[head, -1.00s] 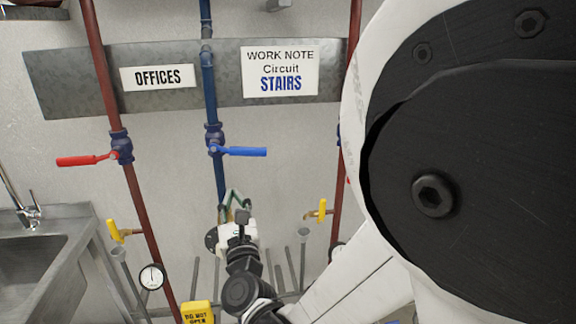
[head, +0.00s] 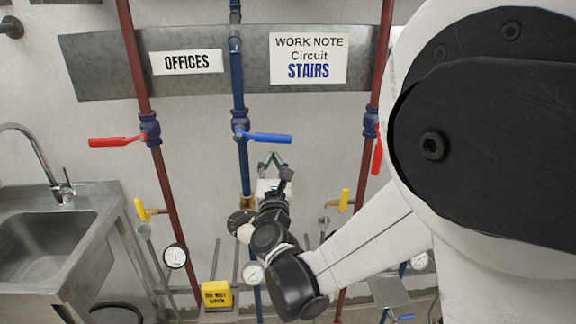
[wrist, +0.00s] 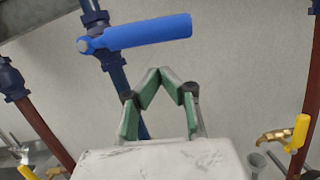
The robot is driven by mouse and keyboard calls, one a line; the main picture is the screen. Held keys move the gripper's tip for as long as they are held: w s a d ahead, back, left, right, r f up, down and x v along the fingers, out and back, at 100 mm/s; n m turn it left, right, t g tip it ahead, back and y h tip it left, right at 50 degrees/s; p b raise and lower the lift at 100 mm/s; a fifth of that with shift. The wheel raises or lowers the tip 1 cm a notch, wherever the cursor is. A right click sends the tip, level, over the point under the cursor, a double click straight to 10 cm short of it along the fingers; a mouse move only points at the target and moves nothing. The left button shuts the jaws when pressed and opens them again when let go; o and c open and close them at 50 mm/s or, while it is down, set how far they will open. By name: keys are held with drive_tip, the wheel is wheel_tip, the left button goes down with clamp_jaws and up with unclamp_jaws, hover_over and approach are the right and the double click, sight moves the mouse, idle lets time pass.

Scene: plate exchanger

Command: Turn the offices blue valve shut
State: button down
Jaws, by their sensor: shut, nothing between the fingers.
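The offices blue valve has a blue lever (head: 268,138) on a blue pipe (head: 241,100), to the right of the OFFICES sign (head: 187,61). The lever points right, across the pipe, and tilts slightly in the head view. In the wrist view the lever (wrist: 148,32) is above my gripper, reaching right from its pivot. My gripper (wrist: 158,75) has green-padded fingers with their tips together and nothing between them.
A red lever (head: 116,142) sits on the red pipe to the left; another red lever (head: 377,157) hangs down at right. Yellow handles (head: 141,209) (head: 344,200) are lower. A yellow DO NOT OPEN block (head: 217,295) and a sink (head: 45,245) stand below left. The STAIRS work note (head: 308,59) is above.

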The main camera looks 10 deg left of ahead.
sight(276, 143)
drive_tip(key=shift+d+r, duration=0.2)
drive_tip(key=shift+r, duration=1.05)
drive_tip(key=shift+s+r, duration=0.1)
drive_tip(key=shift+d+r+n, duration=0.2)
drive_tip(key=shift+r+n, duration=0.5)
drive_tip(key=shift+w+r+n+y, duration=0.25)
drive_tip(key=shift+w+n+y, duration=0.05)
drive_tip(key=shift+n+y, duration=0.1)
